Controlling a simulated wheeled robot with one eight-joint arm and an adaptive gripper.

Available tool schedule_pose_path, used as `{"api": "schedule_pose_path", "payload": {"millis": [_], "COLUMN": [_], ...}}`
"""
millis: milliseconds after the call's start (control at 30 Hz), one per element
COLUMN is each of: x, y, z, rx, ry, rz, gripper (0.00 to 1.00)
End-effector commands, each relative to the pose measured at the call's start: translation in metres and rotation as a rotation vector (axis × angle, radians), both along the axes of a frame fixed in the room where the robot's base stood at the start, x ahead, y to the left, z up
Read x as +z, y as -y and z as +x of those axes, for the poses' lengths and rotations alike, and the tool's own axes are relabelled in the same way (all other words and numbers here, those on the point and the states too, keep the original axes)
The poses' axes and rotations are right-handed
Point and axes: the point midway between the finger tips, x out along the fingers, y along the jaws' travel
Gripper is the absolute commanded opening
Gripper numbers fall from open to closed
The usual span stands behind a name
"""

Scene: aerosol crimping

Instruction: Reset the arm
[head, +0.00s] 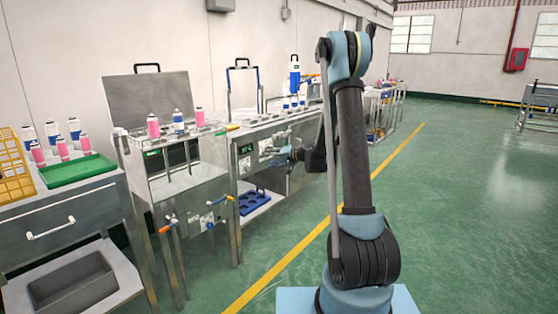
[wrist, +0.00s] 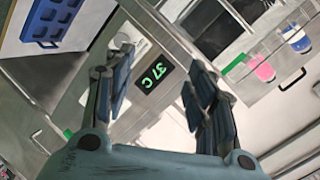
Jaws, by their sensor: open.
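My arm (head: 355,150) stands upright at the middle of the head view, bent over at the top. Its forearm comes down behind the upper link toward the steel benches. My gripper (head: 284,158) points left, near the front of the bench with the green display. In the wrist view my gripper (wrist: 160,90) shows two dark fingers spread apart with nothing between them.
Pink and blue-white cans (head: 153,126) stand on the steel benches at left. A green tray (head: 77,170) lies on the left bench. A blue rack (head: 258,201) sits on a lower shelf. The green floor (head: 475,180) at right is clear.

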Motion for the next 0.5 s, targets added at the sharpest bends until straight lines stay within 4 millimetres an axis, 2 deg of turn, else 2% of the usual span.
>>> {"api": "schedule_pose_path", "payload": {"millis": [200, 500], "x": [0.025, 0.047], "y": [0.014, 0.036], "z": [-0.043, -0.105], "rx": [0.022, 0.044], "ry": [-0.025, -0.068], "rz": [-0.104, -0.245], "gripper": [0.51, 0.51]}}
